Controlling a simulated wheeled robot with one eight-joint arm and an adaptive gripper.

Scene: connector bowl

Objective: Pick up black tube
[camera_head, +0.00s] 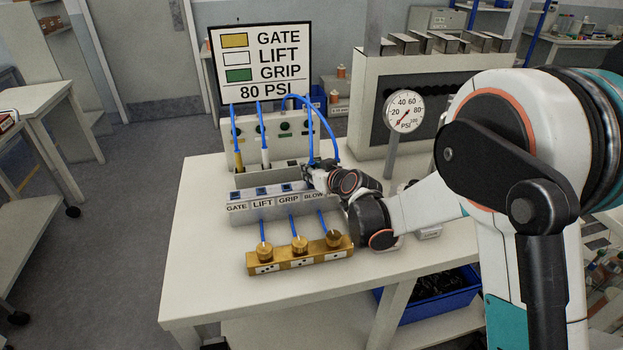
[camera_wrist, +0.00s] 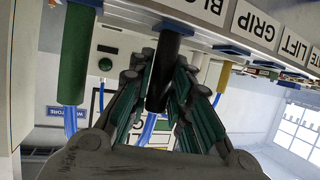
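The black tube (camera_wrist: 163,75) hangs in the upside-down wrist view between the two fingers of my gripper (camera_wrist: 165,80). Its far end is at the grey rack's edge by the BLOW label, and a blue hose (camera_wrist: 147,130) shows beyond its near end. The fingers flank the tube closely on both sides. Whether both pads touch it is unclear. In the head view my gripper (camera_head: 318,172) is at the right end of the rack, and the black tube cannot be made out there.
A green tube (camera_wrist: 74,55) is to the left of my fingers and a yellow one (camera_wrist: 222,76) to the right in the wrist view. The labelled grey rack (camera_head: 240,215), brass valve block (camera_head: 300,257), sign (camera_head: 260,60) and pressure gauge (camera_head: 404,111) surround my arm on the table (camera_head: 200,285).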

